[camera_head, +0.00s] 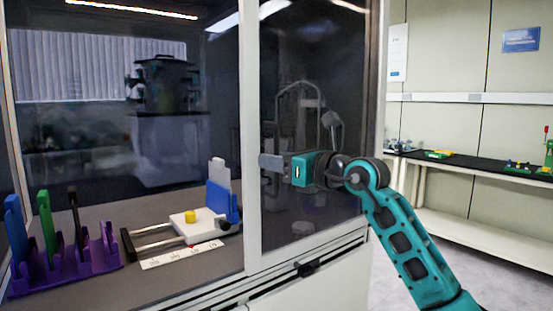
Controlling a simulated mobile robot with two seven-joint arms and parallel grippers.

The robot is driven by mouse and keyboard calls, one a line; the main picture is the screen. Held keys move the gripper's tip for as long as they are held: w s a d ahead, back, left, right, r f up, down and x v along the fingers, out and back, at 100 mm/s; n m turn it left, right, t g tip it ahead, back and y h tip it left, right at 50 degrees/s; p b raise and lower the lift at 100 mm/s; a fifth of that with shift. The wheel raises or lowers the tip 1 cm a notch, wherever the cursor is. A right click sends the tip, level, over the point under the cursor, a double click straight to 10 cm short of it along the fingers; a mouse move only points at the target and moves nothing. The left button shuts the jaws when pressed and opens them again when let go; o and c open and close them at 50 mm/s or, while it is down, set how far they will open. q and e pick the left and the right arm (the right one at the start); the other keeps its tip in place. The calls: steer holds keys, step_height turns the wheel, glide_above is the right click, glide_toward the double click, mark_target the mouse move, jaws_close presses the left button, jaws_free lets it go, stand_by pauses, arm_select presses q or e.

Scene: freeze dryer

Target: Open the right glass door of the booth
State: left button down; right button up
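The booth's right glass door (292,215) is a dark, reflective pane in a white frame. It stands right of a white upright post (250,120) and looks closed along that post. My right gripper (266,162), on a teal arm that comes in from the right, is in front of the door. Its grey fingertips are close to the post at the door's left edge. I cannot tell whether they touch the frame, or how far the fingers are apart. My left gripper is not in view.
Through the left glass, a purple rack (70,268) with upright tools and a white-and-blue device with a yellow knob (190,216) stand on the booth floor. A black-topped bench (470,168) stands along the right wall. Open floor lies before it.

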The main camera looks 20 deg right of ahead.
steer(key=shift+c, duration=0.3)
jaws_close()
stand_by(0.3)
